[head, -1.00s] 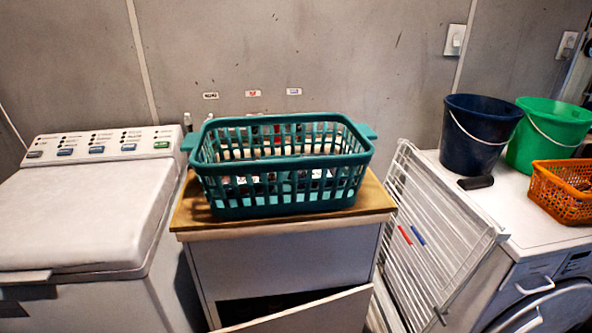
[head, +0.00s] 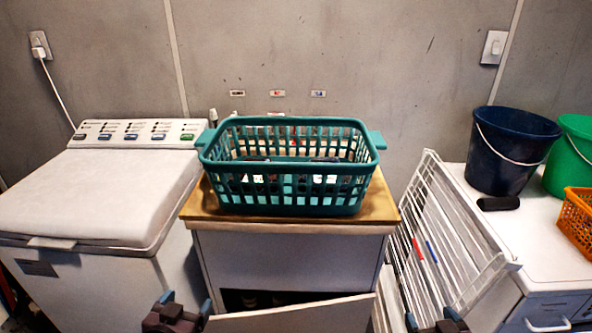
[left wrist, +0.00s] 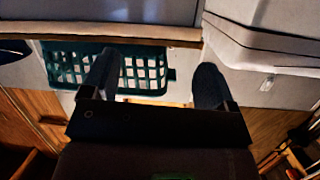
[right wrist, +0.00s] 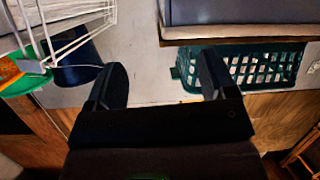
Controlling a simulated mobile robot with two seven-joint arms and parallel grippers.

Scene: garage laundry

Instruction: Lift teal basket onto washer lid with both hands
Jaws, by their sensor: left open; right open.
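The teal basket (head: 290,205) stands upright on the wooden top of a cabinet in the head view, with a handle tab at each end and items inside. The washer lid (head: 95,195) is the closed white top of the machine to its left. My left gripper (head: 178,308) is open and empty, low in front of the cabinet's left side. My right gripper (head: 438,318) is open and empty, low in front of the drying rack. Both are well apart from the basket, which also shows in the left wrist view (left wrist: 140,90) and right wrist view (right wrist: 262,48).
The cabinet's wooden top (head: 378,208) holds the basket, and its front door (head: 300,316) hangs open below. A white drying rack (head: 440,225) leans to the right. A navy bucket (head: 505,155), green bucket (head: 575,150) and orange basket (head: 578,222) stand on another white machine.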

